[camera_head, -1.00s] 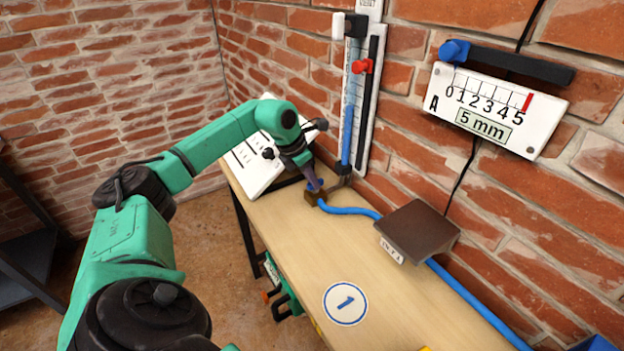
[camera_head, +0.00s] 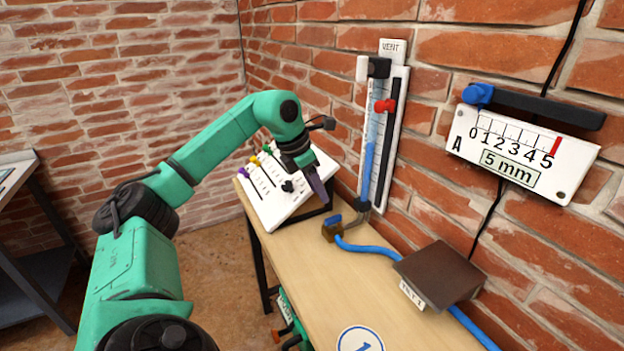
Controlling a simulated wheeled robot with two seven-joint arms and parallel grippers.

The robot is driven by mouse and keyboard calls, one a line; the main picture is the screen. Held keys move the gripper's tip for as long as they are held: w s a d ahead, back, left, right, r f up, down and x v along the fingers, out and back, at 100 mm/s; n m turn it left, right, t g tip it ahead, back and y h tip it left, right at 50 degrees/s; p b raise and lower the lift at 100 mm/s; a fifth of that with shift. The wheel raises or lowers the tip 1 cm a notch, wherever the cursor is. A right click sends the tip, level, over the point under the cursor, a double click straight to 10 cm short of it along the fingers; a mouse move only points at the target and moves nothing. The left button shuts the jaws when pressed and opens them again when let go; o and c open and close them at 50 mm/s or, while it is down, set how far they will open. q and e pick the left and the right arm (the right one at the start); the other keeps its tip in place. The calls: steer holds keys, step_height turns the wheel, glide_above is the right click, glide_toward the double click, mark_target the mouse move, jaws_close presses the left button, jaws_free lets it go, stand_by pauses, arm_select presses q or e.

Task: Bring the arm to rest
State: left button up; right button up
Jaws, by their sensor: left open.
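A visible gap separates the fingertips from the valve. A blue hose (camera_head: 365,248) runs from the valve along the bench. My right gripper is not in view.
A gauge (camera_head: 380,135) with a red pointer stands by the brick wall. A scale plate (camera_head: 520,155) marked 5 mm hangs to its right. A dark sloped block (camera_head: 440,272) sits over the hose. A dark-framed table (camera_head: 35,255) stands at the left.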

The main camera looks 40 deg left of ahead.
arm_select(q)
steer(key=v, duration=0.4)
steer(key=shift+s+r, duration=0.1)
steer(key=shift+r, duration=0.15)
